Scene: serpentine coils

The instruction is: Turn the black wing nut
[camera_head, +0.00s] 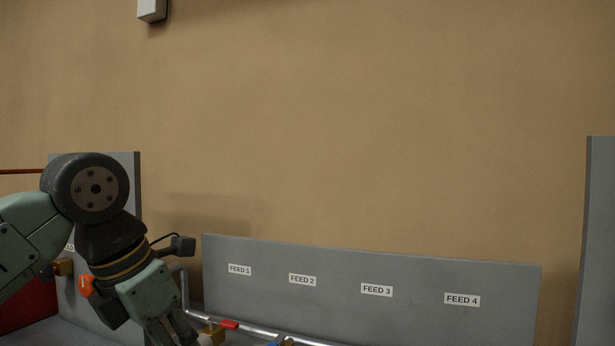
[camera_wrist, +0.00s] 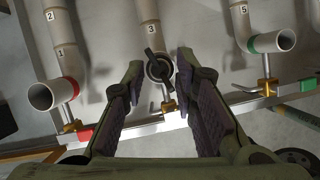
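The black wing nut (camera_wrist: 158,68) shows in the wrist view at the lower end of the middle pipe, which bears a "3" label. Its wings lie at a slant, close to upright in the picture. My gripper (camera_wrist: 160,70) is open, with one fingertip to the left and one to the right of the wing nut. Gaps show between the fingertips and the nut. In the head view my gripper (camera_head: 172,334) is at the lower left, cut off by the bottom edge, and I cannot make out the wing nut there.
In the wrist view, a red-ringed pipe (camera_wrist: 55,93) stands left and a green-ringed pipe (camera_wrist: 268,42) right. Brass valves sit on a rail below, one with a red handle (camera_wrist: 85,135). In the head view, a grey panel (camera_head: 400,315) carries FEED labels.

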